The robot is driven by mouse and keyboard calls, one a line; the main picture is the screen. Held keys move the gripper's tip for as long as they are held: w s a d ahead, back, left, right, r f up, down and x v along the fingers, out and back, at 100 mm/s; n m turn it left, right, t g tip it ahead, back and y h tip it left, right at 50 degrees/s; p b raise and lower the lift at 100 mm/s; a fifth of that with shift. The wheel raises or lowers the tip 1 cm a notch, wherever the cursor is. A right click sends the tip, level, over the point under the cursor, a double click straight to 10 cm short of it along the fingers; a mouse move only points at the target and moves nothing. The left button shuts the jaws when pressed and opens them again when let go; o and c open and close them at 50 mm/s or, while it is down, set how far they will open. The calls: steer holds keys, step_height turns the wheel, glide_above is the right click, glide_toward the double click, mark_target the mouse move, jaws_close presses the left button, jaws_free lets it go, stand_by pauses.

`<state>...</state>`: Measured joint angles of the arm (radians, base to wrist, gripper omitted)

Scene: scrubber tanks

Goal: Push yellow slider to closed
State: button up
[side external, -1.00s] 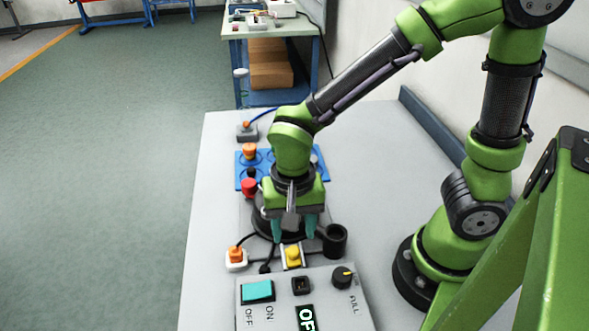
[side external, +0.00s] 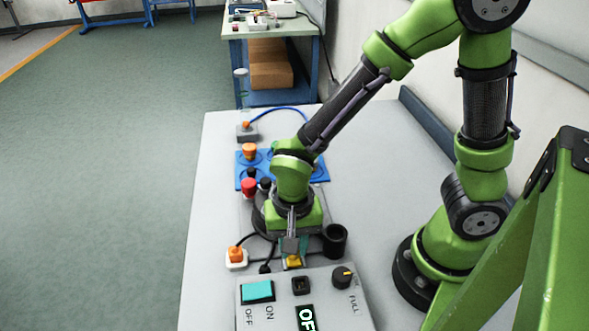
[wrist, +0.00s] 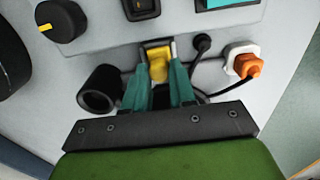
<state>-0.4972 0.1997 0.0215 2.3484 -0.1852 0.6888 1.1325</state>
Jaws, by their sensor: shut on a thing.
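The yellow slider (wrist: 158,66) sits on a small plate (wrist: 156,44) near the control box, at the middle of the wrist view. In the side view the slider (side external: 293,261) shows just below my gripper (side external: 292,252), which hides part of it. In the wrist view the teal fingers of my gripper (wrist: 162,76) stand on both sides of the slider and are shut on it. The fingers cover the slider's sides and the near part of its plate.
The control box (side external: 330,316) with a teal switch (side external: 257,291) and a black knob (side external: 342,276) lies in front. A black cup (side external: 334,240) stands right of my gripper. An orange-and-white plug (side external: 236,257) is to the left. Blue plates with coloured connectors lie behind.

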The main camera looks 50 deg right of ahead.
jaws_close()
steer(key=shift+w+d, duration=1.15)
steer(key=o, duration=0.9)
jaws_free()
steer(key=shift+s, duration=0.1)
step_height(320, 180, up, 17)
